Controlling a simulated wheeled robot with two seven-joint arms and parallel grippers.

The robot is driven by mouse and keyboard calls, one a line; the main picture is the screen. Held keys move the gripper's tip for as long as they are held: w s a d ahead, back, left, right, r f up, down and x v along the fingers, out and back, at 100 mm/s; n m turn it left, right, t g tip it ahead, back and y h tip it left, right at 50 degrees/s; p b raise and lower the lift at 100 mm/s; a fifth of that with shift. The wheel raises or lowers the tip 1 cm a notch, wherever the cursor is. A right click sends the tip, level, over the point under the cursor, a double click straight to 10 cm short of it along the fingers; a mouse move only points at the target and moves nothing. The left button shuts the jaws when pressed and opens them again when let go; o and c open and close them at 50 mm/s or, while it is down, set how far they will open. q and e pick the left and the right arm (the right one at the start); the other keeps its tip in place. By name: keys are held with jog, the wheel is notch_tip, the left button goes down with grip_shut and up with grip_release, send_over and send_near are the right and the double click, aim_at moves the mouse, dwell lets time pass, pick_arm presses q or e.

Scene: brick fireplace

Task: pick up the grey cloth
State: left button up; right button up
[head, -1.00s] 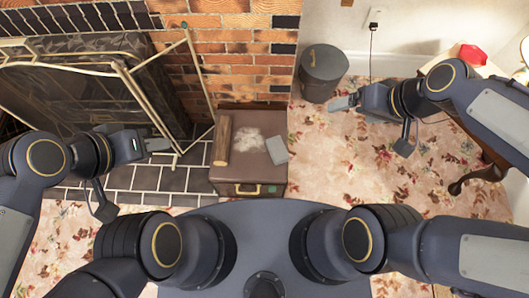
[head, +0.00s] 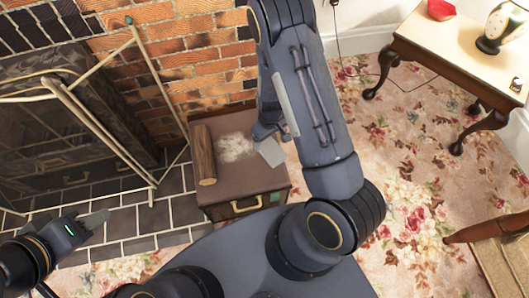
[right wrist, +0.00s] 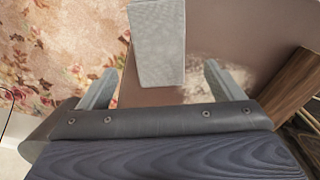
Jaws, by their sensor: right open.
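The grey cloth (head: 271,151) is a small flat grey rectangle on the right part of the brown case's top (head: 228,185). It also shows in the right wrist view (right wrist: 158,45), beyond and between my right fingers. My right gripper (right wrist: 160,88) is open and empty, with one finger on each side of the cloth's near end. In the head view my right arm hides most of that gripper. My left gripper (head: 95,219) is at the lower left, away from the cloth; its fingers are seen edge-on.
A wooden log (head: 204,155) and a pale ash patch (head: 236,147) are on the case left of the cloth. A gold-framed fire screen (head: 110,140) stands at the left. A side table (head: 440,45) stands at the upper right.

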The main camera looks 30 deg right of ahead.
aim_at(271, 148)
jog(key=f+b, duration=0.1)
jog(key=f, duration=0.3)
jog(key=f+b, duration=0.1)
jog(key=f, duration=0.2)
jog(key=shift+s+b, duration=0.35)
jog(key=shift+s, duration=0.05)
jog(key=shift+r, duration=0.1)
jog(key=c, duration=1.2)
pick_arm(q)
notch_tip(271, 148, down, 3)
jog(key=shift+r, duration=0.15)
pick_arm(e)
jog(key=shift+o, duration=0.2)
